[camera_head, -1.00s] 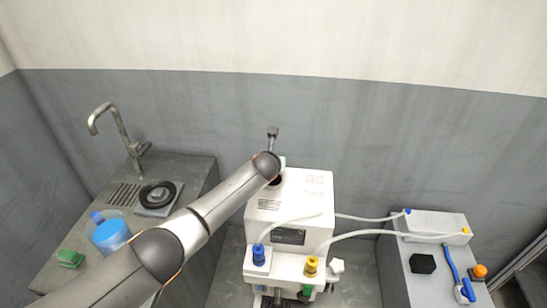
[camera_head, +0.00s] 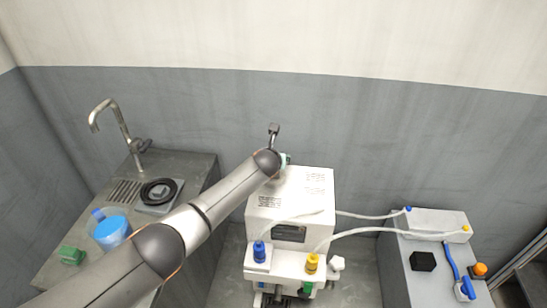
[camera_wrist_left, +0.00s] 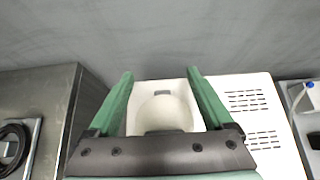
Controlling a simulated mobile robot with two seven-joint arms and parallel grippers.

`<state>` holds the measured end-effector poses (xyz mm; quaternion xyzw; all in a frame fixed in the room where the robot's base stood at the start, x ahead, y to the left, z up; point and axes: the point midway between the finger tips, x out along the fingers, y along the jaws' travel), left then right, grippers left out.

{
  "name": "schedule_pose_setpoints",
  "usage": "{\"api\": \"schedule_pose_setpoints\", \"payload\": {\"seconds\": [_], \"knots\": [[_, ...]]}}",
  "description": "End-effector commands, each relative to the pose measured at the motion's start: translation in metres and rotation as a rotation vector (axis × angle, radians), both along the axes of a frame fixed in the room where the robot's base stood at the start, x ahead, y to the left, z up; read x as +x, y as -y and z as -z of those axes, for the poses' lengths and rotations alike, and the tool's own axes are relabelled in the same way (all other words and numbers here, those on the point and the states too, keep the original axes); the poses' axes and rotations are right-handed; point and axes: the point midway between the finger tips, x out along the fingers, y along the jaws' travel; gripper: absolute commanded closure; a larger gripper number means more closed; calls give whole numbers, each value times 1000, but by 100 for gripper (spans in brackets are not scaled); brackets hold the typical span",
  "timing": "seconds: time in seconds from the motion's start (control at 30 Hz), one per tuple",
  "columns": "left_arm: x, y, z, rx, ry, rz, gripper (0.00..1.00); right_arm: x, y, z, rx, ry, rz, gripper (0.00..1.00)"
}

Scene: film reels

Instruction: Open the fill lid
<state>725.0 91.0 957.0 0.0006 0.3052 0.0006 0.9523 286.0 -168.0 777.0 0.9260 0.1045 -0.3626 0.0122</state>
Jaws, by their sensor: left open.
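The white machine (camera_head: 312,190) stands in the middle of the head view. In the left wrist view its vented white top (camera_wrist_left: 252,112) shows at the right. My left gripper (camera_wrist_left: 160,78) is open, its two green fingers on either side of a pale round shape (camera_wrist_left: 165,110) with a small grey tab at its far edge. I cannot tell whether this shape is the fill lid or the opening, nor whether the fingers touch it. In the head view my left arm hides most of the gripper; only a pale green bit shows at the machine's back left corner. My right gripper is not in view.
A sink counter with a tap (camera_head: 118,125), a black ring (camera_head: 158,191), a blue-filled container (camera_head: 111,233) and a green sponge (camera_head: 71,255) is at left. Hoses run from the machine to a white box (camera_head: 433,226) on the right counter. The wall is close behind.

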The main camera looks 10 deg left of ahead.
Motion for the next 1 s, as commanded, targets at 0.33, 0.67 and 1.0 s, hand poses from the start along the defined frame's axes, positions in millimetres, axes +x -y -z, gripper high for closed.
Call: {"api": "schedule_pose_setpoints", "payload": {"seconds": [0.33, 0.67, 1.0], "knots": [[-11, 0, -9, -1, 3, 1, 15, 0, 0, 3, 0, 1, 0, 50], [-39, 0, -28, -1, 2, 1, 15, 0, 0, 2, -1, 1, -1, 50], [-74, 0, -53, 0, 1, 1, 15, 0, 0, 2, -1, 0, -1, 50]]}}
